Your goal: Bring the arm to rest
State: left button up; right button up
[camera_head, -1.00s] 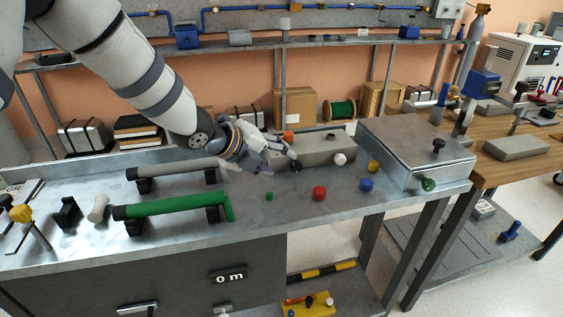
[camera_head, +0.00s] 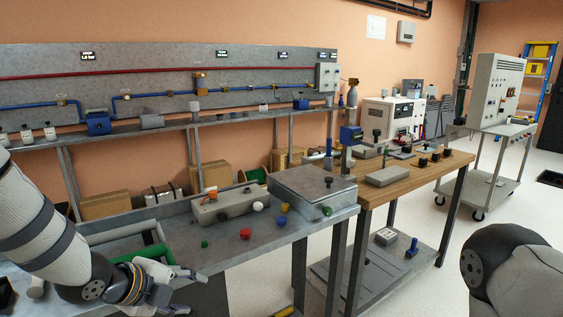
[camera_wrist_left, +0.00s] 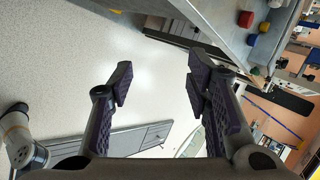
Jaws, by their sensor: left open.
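My left arm comes in from the left in the head view. Its gripper (camera_head: 190,275) is over the front edge of the grey metal bench (camera_head: 185,232). In the left wrist view the left gripper (camera_wrist_left: 158,85) has its two dark padded fingers wide apart. Only floor shows between them, so it holds nothing. Part of my right arm (camera_head: 512,268) shows at the lower right of the head view. Its gripper is out of the picture.
Red (camera_head: 245,233), blue (camera_head: 258,206) and yellow (camera_head: 283,208) knobs stand on the bench beside a metal box (camera_head: 312,184). A wooden-topped table (camera_head: 425,165) adjoins at right. Open floor lies beyond it.

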pick_arm(q)
jog(key=s+f+n+g+y, duration=0.1)
jog(key=s+f+n+g, duration=0.4)
jog(key=s+f+n, duration=0.9)
jog(key=s+a+f+n+g+y, duration=0.1)
jog(key=s+n, duration=0.2)
jog(key=s, duration=0.5)
jog(key=s+a+f+n+g+y, duration=0.1)
jog(key=s+f+n, duration=0.1)
jog(key=s, duration=0.5)
jog(key=s+a+f+n+g+y, duration=0.1)
jog(key=s+n, duration=0.3)
jog(key=s, duration=0.4)
jog(key=shift+s+f+n+g, duration=0.4)
jog(key=shift+f+g, duration=0.2)
jog(key=shift+f, duration=0.15)
jog(key=shift+w, duration=0.1)
